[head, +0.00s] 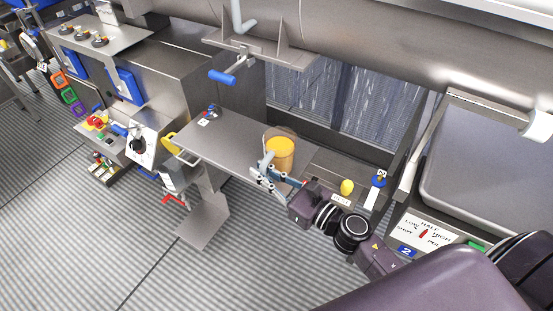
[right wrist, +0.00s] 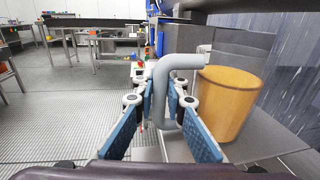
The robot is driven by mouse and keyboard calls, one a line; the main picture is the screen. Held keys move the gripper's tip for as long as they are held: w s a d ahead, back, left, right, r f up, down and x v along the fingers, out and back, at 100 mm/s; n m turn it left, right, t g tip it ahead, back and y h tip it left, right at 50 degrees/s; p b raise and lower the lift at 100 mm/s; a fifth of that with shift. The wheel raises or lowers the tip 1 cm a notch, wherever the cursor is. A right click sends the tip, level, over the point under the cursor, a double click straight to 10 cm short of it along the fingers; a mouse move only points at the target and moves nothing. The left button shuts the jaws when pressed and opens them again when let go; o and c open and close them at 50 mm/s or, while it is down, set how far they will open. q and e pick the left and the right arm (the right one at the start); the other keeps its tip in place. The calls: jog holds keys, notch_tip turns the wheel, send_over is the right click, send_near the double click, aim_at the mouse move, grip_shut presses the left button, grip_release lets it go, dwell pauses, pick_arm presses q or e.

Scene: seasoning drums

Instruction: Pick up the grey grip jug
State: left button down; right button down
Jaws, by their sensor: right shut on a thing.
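The grey grip jug (head: 281,153) has an orange-yellow body and stands upright on the metal shelf in the head view. In the right wrist view its body (right wrist: 230,103) is at the right, and its grey curved handle (right wrist: 162,85) runs down between my fingers. My right gripper (head: 265,175) reaches in from the lower right at the handle side of the jug. In the right wrist view the right gripper (right wrist: 161,102) has its blue-padded fingers on both sides of the handle, shut on it. My left gripper is not in view.
The metal shelf (head: 225,135) is mostly clear left of the jug. A yellow knob (head: 347,187) and a blue-topped fitting (head: 378,180) are to its right. A blue-handled lever (head: 222,77) hangs above. A control box (head: 150,138) stands at the left.

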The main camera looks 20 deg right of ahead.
jog(key=shift+r, duration=0.25)
dwell(0.3)
jog(key=shift+r+p, duration=0.5)
jog(key=shift+r, duration=0.55)
notch_tip(320, 180, up, 17)
jog(key=p, duration=0.9)
jog(key=shift+r, duration=0.2)
